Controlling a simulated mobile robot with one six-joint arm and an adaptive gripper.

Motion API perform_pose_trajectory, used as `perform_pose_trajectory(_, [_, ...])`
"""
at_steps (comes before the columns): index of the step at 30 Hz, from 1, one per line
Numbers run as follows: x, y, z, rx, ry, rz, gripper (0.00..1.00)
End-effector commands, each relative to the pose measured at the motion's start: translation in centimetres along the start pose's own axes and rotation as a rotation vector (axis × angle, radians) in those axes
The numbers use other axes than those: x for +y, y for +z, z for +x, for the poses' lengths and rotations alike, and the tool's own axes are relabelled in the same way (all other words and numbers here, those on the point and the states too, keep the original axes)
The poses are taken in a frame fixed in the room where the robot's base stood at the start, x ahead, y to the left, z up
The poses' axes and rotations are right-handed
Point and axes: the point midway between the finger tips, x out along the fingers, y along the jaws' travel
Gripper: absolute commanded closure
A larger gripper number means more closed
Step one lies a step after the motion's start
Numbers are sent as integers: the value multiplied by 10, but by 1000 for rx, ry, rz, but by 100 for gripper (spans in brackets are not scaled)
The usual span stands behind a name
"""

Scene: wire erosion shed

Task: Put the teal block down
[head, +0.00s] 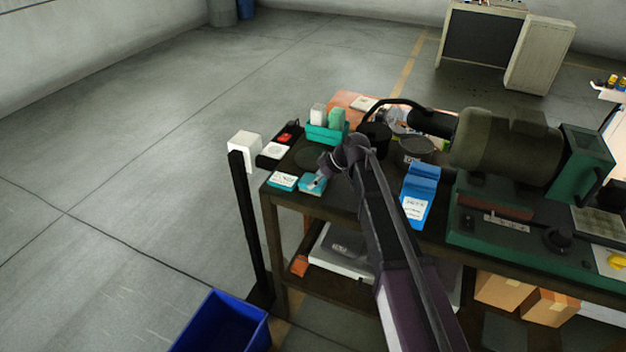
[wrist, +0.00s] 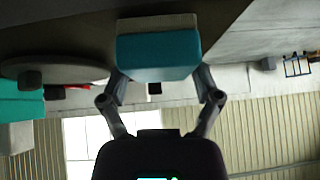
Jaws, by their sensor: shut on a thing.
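The teal block (wrist: 158,52) is between the two fingers of my gripper (wrist: 160,82) in the wrist view, and the gripper is shut on it. In the head view the teal block (head: 312,184) shows over the front left part of the dark workbench (head: 345,200), just below the end of my arm. My gripper (head: 322,172) is small there and partly hidden by the arm. I cannot tell whether the block touches the bench top.
A teal-and-white box (head: 283,181) lies left of the block. A dark round disc (head: 309,157) and a teal tray (head: 326,133) with upright blocks are behind it. A blue carton (head: 418,193) stands to the right. A black post (head: 248,220) rises beside the bench's left edge.

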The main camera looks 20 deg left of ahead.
Motion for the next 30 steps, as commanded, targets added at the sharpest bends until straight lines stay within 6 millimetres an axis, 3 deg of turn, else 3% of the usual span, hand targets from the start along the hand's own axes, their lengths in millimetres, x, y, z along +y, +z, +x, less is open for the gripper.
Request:
perform_pose_trajectory(4, [0,2,3,0,0,0,75])
perform_pose_trajectory(5, [0,2,2,0,0,0,9])
perform_pose_trajectory(6, [0,1,1,0,0,0,0])
perform_pose_trajectory(23, [0,0,-1,0,0,1,0])
perform_pose_trajectory(30, [0,-1,-14,0,1,1,0])
